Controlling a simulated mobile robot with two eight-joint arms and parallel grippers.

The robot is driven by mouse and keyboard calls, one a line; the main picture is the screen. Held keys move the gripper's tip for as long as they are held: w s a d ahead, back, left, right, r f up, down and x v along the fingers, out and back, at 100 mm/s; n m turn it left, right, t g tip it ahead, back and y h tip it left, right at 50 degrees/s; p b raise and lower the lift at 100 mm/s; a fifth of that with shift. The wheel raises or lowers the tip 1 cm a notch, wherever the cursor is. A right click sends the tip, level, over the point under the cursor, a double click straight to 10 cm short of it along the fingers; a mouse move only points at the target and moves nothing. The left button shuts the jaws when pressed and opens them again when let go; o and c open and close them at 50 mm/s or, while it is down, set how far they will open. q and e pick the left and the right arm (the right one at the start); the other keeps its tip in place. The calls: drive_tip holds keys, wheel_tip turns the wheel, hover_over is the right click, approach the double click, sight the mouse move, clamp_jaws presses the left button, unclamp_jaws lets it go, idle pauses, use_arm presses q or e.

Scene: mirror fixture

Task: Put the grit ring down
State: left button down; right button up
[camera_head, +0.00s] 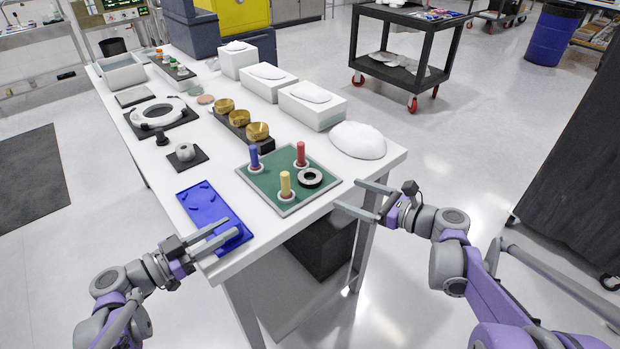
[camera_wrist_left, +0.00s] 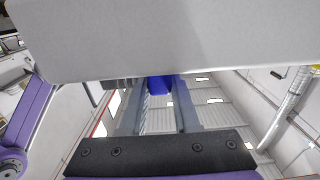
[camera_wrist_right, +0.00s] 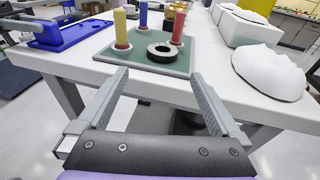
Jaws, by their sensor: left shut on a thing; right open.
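A dark ring (camera_head: 310,177), which looks like the grit ring, lies flat on a green board (camera_head: 262,186) beside the red peg (camera_head: 301,154). It also shows in the right wrist view (camera_wrist_right: 162,52). My left gripper (camera_head: 231,228) reaches over the near end of the blue tray (camera_head: 200,205). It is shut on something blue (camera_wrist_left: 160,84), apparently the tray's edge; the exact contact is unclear. My right gripper (camera_head: 348,195) is open and empty, off the table edge in front of the green board. Its spread fingers show in the right wrist view (camera_wrist_right: 159,74).
Blue (camera_head: 254,157) and yellow (camera_head: 285,184) pegs stand on the green board, pale rings at their bases. A white dome (camera_head: 357,140) lies right of it. Brass pieces (camera_head: 239,118) sit behind. The floor right of the table is clear near a black cart (camera_head: 433,45).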

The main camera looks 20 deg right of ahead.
sight(305, 174)
drive_tip(key=x, duration=1.2)
drive_tip(key=shift+d, duration=0.25)
clamp_jaws()
